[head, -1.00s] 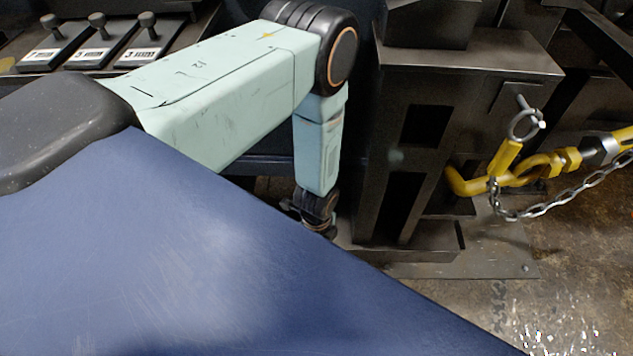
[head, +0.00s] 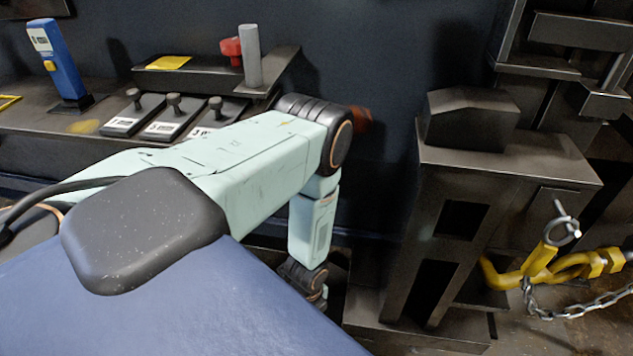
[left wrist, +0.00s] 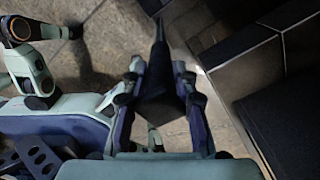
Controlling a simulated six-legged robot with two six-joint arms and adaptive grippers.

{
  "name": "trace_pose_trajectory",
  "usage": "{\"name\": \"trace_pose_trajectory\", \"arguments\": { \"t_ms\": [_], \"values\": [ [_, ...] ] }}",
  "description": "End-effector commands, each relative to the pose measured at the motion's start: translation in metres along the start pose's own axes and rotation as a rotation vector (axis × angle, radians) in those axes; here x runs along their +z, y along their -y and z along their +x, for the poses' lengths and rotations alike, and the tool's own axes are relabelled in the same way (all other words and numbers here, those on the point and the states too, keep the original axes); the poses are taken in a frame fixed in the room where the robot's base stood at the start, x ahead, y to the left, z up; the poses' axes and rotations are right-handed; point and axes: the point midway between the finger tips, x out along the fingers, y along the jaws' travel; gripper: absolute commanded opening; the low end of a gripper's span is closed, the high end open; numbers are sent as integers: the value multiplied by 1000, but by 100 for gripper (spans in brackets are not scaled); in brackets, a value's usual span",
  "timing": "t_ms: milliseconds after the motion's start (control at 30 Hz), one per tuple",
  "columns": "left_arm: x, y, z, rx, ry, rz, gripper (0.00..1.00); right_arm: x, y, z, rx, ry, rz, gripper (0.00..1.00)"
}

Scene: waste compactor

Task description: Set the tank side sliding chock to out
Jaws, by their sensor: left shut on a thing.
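My left arm comes in from the left in the head view and bends down beside the dark steel stand (head: 500,165). Its wrist is low, left of the stand's foot, and the fingertips are hidden there. In the left wrist view my left gripper (left wrist: 160,82) is shut on a dark, tapered piece (left wrist: 158,60) that points away from the camera between the two fingers. I cannot tell for sure that this piece is the sliding chock, or whether it stands in or out. My right gripper is not in view.
A yellow hook (head: 540,265) with a chain (head: 575,308) hangs at the stand's right. Behind my arm is a shelf with several labelled levers (head: 172,120), a blue handheld device (head: 57,62) and a red-and-grey handle (head: 250,55). Dark panels (left wrist: 265,80) stand close right of my gripper.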

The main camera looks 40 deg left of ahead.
Motion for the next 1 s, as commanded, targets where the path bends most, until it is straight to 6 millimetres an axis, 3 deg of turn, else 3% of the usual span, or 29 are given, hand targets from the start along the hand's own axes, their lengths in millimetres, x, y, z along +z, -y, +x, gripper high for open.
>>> {"name": "trace_pose_trajectory", "arguments": {
  "t_ms": [167,200,433,1000],
  "values": [
    [4,-2,0,6,2,-18,0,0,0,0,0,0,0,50],
    [5,-3,0,7,2,-18,31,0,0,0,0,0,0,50],
    [3,-2,0,6,2,-14,50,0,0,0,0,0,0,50],
    [0,0,0,3,1,-9,50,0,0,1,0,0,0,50]
  ]
}}
